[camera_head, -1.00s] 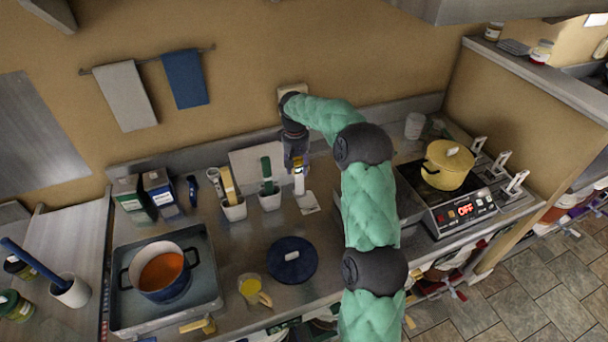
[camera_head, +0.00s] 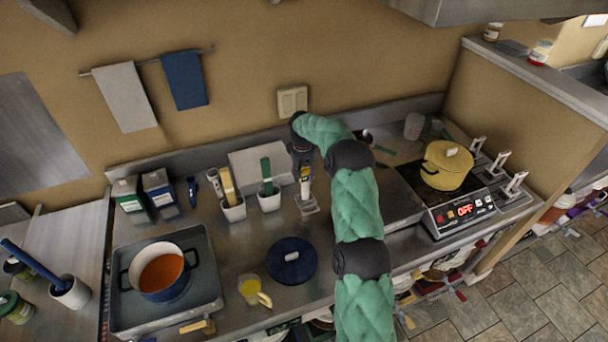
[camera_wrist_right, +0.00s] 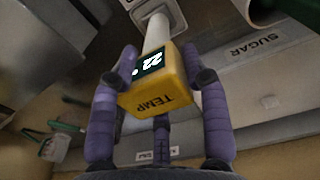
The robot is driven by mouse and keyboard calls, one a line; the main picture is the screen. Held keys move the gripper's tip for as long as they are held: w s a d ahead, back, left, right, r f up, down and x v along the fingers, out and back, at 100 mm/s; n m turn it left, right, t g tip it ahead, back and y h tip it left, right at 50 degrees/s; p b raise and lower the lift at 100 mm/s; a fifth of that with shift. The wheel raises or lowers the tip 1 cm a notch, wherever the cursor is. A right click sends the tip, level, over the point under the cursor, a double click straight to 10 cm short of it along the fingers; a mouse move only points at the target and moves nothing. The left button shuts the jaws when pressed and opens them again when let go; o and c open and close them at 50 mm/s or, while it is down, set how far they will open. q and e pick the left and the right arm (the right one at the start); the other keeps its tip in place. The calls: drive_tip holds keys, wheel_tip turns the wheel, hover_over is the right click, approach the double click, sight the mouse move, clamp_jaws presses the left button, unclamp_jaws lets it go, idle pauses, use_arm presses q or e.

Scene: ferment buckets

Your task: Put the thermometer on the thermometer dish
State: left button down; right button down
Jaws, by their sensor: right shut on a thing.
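The thermometer has a yellow head marked TEMP, a dark display and a pale stem; it shows in the right wrist view (camera_wrist_right: 160,92) and small in the head view (camera_head: 305,173). My right gripper (camera_head: 303,163) is shut on its yellow head, with purple fingers on either side in the wrist view (camera_wrist_right: 160,100). The thermometer hangs roughly upright, stem down. My left gripper is not in view.
White holders with a yellow-handled tool (camera_head: 233,210) and a green-handled tool (camera_head: 270,202) stand close left. A pale box (camera_head: 250,160) stands behind. The hob with a yellow pot (camera_head: 446,165) is at right.

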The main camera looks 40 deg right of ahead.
drive_tip(key=shift+r, duration=0.1)
drive_tip(key=c, duration=0.6)
unclamp_jaws()
drive_tip(key=shift+f, duration=0.2)
drive_tip(key=shift+r, duration=0.15)
drive_tip(key=r, duration=1.2)
drive_tip(key=shift+a, duration=0.2)
